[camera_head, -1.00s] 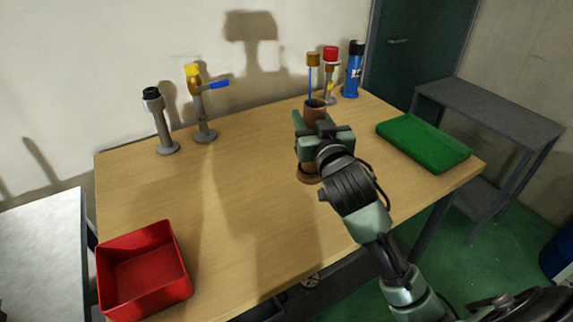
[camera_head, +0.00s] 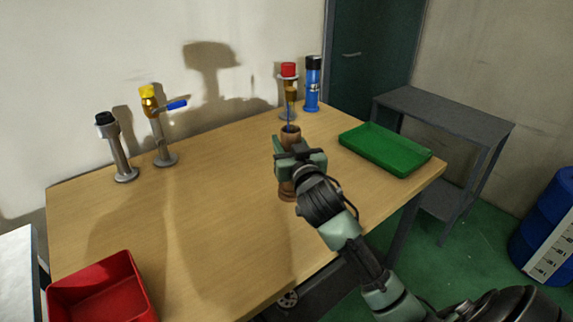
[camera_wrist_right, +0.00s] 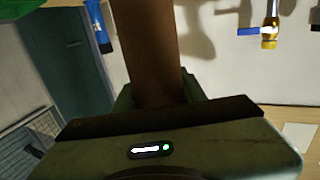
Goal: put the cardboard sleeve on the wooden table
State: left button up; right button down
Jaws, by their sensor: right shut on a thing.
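The cardboard sleeve (camera_head: 290,133) is a brown upright tube above the right part of the wooden table (camera_head: 190,215). My right gripper (camera_head: 287,155) is shut around its middle and hides part of it. The sleeve's lower end shows below the gripper; I cannot tell whether it touches the table. In the right wrist view the sleeve (camera_wrist_right: 150,50) rises between the fingers. A thin blue stem with a brownish-amber top appears above the sleeve's opening; I cannot tell whether it is inside or behind. My left gripper is not in view.
A green tray (camera_head: 385,150) lies to the right and a red bin (camera_head: 105,292) at the front left. Taps with black (camera_head: 118,150), yellow (camera_head: 157,125) and red (camera_head: 289,70) tops stand along the back, with a blue bottle (camera_head: 312,85). The table's middle is clear.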

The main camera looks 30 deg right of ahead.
jog(key=shift+f+b, duration=0.3)
jog(key=shift+f, duration=2.85)
jog(key=c, duration=0.8)
grip_release()
jog(key=shift+s+a, duration=0.15)
jog(key=shift+s, duration=0.15)
jog(key=b+v, duration=0.1)
jog(key=v, duration=1)
jog(key=shift+s, duration=0.2)
